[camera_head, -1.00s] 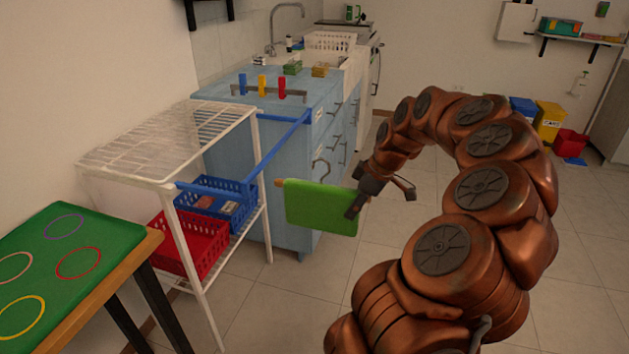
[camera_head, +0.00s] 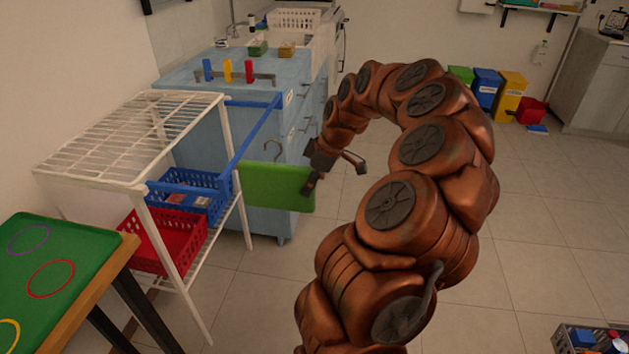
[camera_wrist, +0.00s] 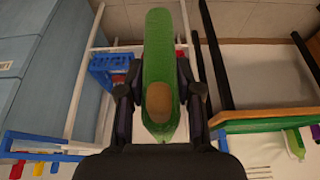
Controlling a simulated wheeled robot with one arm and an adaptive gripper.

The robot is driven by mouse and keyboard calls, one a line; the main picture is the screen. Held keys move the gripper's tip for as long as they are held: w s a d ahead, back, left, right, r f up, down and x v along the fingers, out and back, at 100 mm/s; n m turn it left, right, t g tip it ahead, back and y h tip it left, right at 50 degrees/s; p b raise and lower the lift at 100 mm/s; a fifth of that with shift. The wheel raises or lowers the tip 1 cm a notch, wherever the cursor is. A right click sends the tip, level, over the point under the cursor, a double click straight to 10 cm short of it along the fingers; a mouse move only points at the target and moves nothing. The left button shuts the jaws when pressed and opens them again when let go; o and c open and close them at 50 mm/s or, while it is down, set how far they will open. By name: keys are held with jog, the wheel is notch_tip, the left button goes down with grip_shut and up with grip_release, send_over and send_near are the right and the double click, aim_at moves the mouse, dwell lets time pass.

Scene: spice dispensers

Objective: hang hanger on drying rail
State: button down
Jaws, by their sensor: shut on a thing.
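The hanger carries a green cloth (camera_head: 275,187), and its thin hook (camera_head: 273,148) points up above the cloth. My gripper (camera_head: 334,172) is shut on the hanger's right end. In the wrist view, the cloth (camera_wrist: 159,45) lies between the fingers, with the hanger's brown end (camera_wrist: 160,103) facing the camera. The drying rail (camera_head: 256,135) is a blue bar frame sticking out from the white rack. In the head view, the hanger is just right of the rail's near corner, with the hook below and right of the outer bar. I cannot tell the depth gap.
The white wire rack (camera_head: 130,135) holds a blue basket (camera_head: 187,198) and a red basket (camera_head: 163,243) below. A blue cabinet (camera_head: 270,215) stands behind the hanger. A table with a green top (camera_head: 85,255) is at the left. The floor at right is mostly clear.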

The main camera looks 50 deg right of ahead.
aim_at(276, 186)
jog(key=shift+w+a+p, duration=0.7)
jog(key=shift+w+p, duration=0.25)
jog(key=shift+w, duration=0.2)
jog(key=shift+w+a+p, duration=0.7)
jog(key=shift+w+p, duration=0.2)
jog(key=shift+w, duration=0.25)
jog(key=shift+w+a+p, duration=0.7)
jog(key=shift+w+p, duration=0.25)
jog(key=shift+w, duration=0.2)
jog(key=shift+w+f, duration=0.1)
jog(key=shift+f, duration=0.65)
jog(key=shift+w+a+f+b, duration=0.15)
jog(key=shift+w+f+b, duration=0.15)
jog(key=shift+f+b, duration=0.45)
jog(key=shift+r, duration=0.15)
jog(key=c, duration=0.7)
grip_release()
jog(key=shift+r, duration=0.1)
jog(key=v, duration=1.1)
jog(key=shift+s+r, duration=0.15)
jog(key=shift+r, duration=0.25)
